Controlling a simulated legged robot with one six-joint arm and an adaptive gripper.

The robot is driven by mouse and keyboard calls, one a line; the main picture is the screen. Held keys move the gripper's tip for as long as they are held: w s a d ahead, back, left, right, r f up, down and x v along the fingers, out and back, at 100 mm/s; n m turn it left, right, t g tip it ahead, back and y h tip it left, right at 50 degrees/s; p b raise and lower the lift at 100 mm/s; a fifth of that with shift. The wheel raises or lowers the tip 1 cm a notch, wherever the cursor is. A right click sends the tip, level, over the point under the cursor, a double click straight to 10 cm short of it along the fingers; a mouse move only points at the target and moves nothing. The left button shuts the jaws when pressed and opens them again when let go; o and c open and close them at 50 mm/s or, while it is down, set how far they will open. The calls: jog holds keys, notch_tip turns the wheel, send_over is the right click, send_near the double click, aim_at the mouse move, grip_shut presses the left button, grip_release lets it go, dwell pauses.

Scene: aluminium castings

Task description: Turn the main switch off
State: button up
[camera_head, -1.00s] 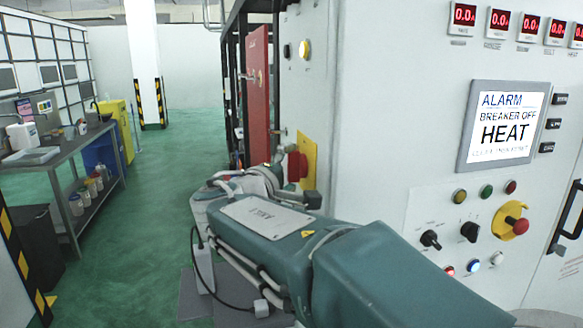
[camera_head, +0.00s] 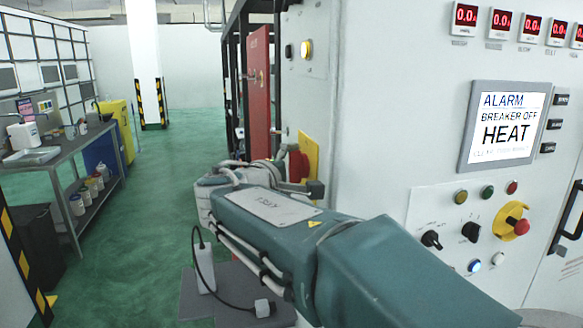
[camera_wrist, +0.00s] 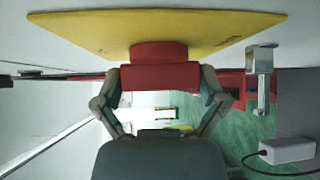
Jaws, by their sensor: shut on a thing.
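The main switch is a red rotary handle (camera_wrist: 160,76) on a round red base, mounted on a yellow plate (camera_wrist: 205,32) in the wrist view. In the head view the red switch (camera_head: 298,165) shows in part on its yellow plate (camera_head: 312,152) at the cabinet's side. My gripper (camera_wrist: 160,88) is shut on the handle, one finger at each end of the bar. The bar lies level across the wrist picture. In the head view my wrist hides the fingertips and part of the switch.
The grey cabinet (camera_head: 400,150) fills the right side, with an alarm display (camera_head: 508,125) reading "BREAKER OFF HEAT" and a red emergency stop knob (camera_head: 517,220). A red door (camera_head: 258,90) stands beyond the switch.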

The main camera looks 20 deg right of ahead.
jog(key=n+g+y, duration=0.1)
jog(key=n+g, duration=0.2)
jog(key=shift+f+y, duration=0.15)
jog(key=shift+y, duration=0.25)
jog(key=n+g+y, duration=0.1)
jog(key=n+g, duration=0.1)
jog(key=g, duration=0.2)
jog(key=shift+n+g, duration=0.3)
dwell(0.3)
jog(key=o, duration=0.8)
jog(key=shift+d, duration=0.15)
